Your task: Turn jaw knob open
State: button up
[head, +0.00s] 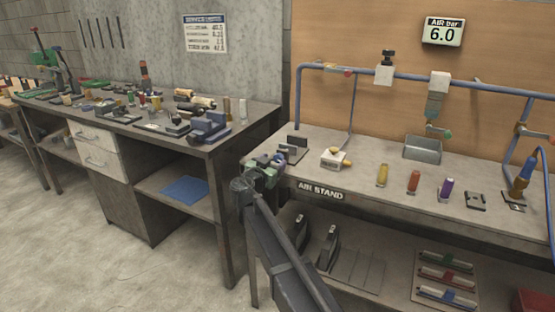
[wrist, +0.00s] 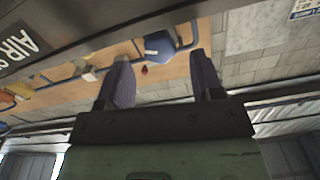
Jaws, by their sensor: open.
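A small dark grey clamp-like fixture with upright jaws (head: 293,149) sits at the left end of the air stand bench. It may be the one with the jaw knob; I cannot make out a knob on it. My gripper (head: 265,172) is at the bench's front left corner, just left of and in front of this fixture, apart from it as far as I can tell. In the wrist view, my gripper (wrist: 160,82) has its two purple-grey fingers spread with nothing between them. Beyond the fingers is a blue rounded thing (wrist: 163,47), its identity unclear.
A white block with yellow knobs (head: 336,158) stands right of the fixture. Yellow, red and purple tubes (head: 414,181) and a metal bin (head: 422,148) are farther right. Blue pipe (head: 350,110) runs above and down to the bench. A crowded workbench (head: 250,113) is on the left.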

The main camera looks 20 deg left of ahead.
aim_at(277, 158)
jog(key=w, duration=0.3)
jog(key=shift+w+d, duration=0.2)
jog(key=shift+w, duration=0.2)
jog(key=shift+c, duration=0.2)
jog(key=c, duration=0.9)
jog(key=n, duration=0.4)
jog(key=shift+n, duration=0.4)
jog(key=o, duration=0.9)
jog(key=shift+o, duration=0.2)
